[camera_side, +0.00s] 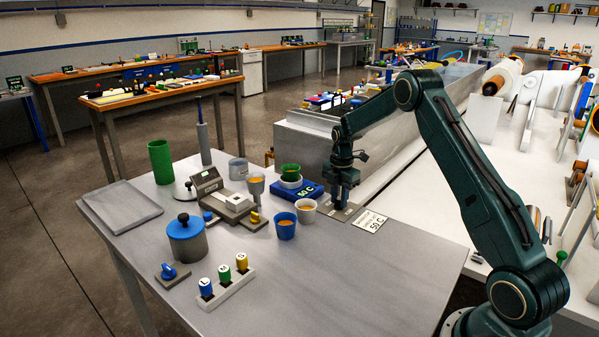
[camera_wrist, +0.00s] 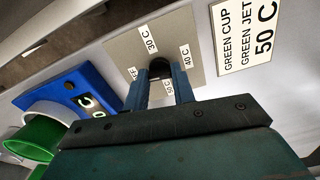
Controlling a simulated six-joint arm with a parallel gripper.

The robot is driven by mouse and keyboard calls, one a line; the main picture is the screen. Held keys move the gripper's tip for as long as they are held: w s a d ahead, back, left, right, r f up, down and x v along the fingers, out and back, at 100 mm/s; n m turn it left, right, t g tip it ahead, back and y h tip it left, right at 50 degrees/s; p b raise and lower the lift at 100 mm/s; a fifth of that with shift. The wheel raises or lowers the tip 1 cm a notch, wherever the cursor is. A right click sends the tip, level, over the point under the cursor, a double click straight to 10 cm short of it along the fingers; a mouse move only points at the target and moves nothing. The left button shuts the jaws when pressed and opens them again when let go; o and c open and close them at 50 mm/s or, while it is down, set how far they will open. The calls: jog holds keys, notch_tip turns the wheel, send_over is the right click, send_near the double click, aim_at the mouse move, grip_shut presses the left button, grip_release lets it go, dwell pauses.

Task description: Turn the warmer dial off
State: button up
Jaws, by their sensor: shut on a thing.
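The warmer dial is a black round knob (camera_wrist: 160,66) on a grey plate (camera_wrist: 182,32) with labels 30 C, 40 C, 50 C and a partly hidden one at the left. My gripper (camera_wrist: 161,84) is shut on the knob, one finger on each side. In the side view my gripper (camera_side: 341,203) points down at the dial plate (camera_side: 334,214) and hides the knob. Which label the knob points to cannot be told. The blue warmer (camera_side: 309,192) beside the plate reads 50 C. A green cup (camera_side: 290,170) stands on it, in a light holder.
A card (camera_side: 370,222) reading "green cup, green jet, 50 C" lies right of the plate. A white cup (camera_side: 306,211) and blue cup (camera_side: 285,229) stand left of my gripper. A metal bath (camera_side: 305,140) is behind. The front right of the table is clear.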

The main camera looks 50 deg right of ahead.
jog(key=shift+n, duration=0.8)
jog(key=o, duration=1)
jog(key=shift+r, duration=0.2)
notch_tip(320, 180, up, 14)
jog(key=shift+f, duration=0.2)
